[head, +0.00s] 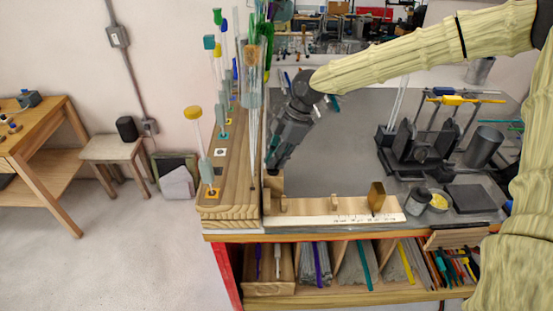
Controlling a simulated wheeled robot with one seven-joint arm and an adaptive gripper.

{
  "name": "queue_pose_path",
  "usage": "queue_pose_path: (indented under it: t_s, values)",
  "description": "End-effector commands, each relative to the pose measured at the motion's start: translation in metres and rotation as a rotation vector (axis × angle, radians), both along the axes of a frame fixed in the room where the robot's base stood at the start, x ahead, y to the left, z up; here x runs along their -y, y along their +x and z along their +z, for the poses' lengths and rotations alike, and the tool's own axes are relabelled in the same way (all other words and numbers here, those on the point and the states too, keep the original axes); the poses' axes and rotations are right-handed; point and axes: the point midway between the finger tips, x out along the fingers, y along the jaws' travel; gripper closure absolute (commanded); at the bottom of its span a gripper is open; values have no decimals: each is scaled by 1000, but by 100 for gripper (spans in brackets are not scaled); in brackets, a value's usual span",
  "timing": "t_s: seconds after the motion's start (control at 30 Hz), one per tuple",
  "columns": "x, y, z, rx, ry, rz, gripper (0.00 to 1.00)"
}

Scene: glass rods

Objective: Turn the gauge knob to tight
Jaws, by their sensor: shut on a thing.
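The gauge looks to be a light wooden bar (305,217) with a printed scale, at the front edge of the workbench in the head view. A brass-coloured upright plate (377,197) stands near its right end, and small wooden pegs (283,203) stand on its left part. I cannot make out a knob or its setting for certain. My gripper (272,168) points down at the bar's left end, just above a small wooden block (275,186). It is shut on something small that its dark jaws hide. It is well left of the brass plate.
A wooden rack (231,210) with several upright glass rods and coloured caps stands close left of my gripper. A dark burner stand (420,150), a grey cup (418,201) and a dark block (471,198) stand at right. The grey bench middle is mostly clear.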

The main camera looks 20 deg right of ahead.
Motion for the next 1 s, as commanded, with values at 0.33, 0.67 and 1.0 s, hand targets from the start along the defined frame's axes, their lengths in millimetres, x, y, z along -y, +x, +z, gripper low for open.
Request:
queue_pose_path:
  t_s: [0.33,0.67,1.0]
  values:
    - [-1,4,-1,-1,-1,314,100]
    - [-3,6,-1,0,0,624,100]
    - [-4,7,-1,0,0,867,100]
